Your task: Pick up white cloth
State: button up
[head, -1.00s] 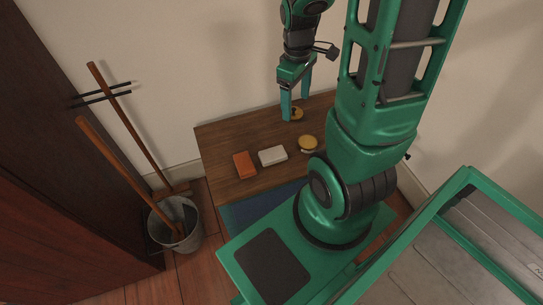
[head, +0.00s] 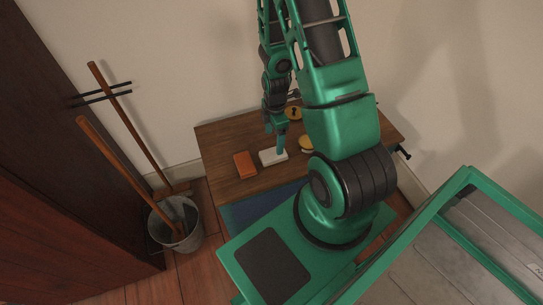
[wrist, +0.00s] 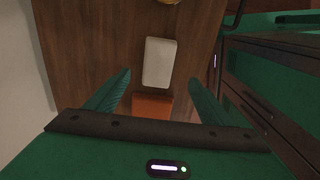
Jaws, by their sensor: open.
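The white cloth (head: 268,158) is a small folded block lying flat on the wooden table, just right of an orange block. In the wrist view the white cloth (wrist: 159,62) lies ahead of the fingers, near the line midway between them. My gripper (head: 280,150) points down close to the cloth and covers part of its right end in the head view. In the wrist view my gripper (wrist: 157,92) has its two green fingers wide apart with nothing held between them. I cannot tell the exact height of the fingertips above the cloth.
The orange block (head: 245,165) lies left of the cloth; it shows between the fingers in the wrist view (wrist: 152,106). Two yellow-topped round items (head: 306,143) (head: 293,112) stand on the table (head: 225,145) to the right and behind. A bucket (head: 190,235) stands on the floor at left.

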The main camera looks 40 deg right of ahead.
aim_at(273, 153)
jog(key=shift+w+f, duration=0.15)
jog(key=shift+f, duration=2.25)
jog(key=shift+w+f, duration=0.15)
jog(key=shift+f, duration=2.25)
jog(key=c, duration=1.2)
jog(key=shift+r, duration=0.1)
jog(key=shift+r, duration=0.45)
notch_tip(273, 153, up, 3)
jog(key=shift+a+r, duration=0.1)
jog(key=shift+r, duration=0.1)
jog(key=s+a+r, duration=0.1)
jog(key=a+r, duration=0.1)
jog(key=a, duration=0.1)
jog(key=s+a+r, duration=0.1)
jog(key=a+r, duration=0.1)
jog(key=a, duration=0.2)
jog(key=s+a+r, duration=0.1)
jog(key=a+r, duration=0.1)
jog(key=a, duration=0.2)
jog(key=shift+r, duration=0.25)
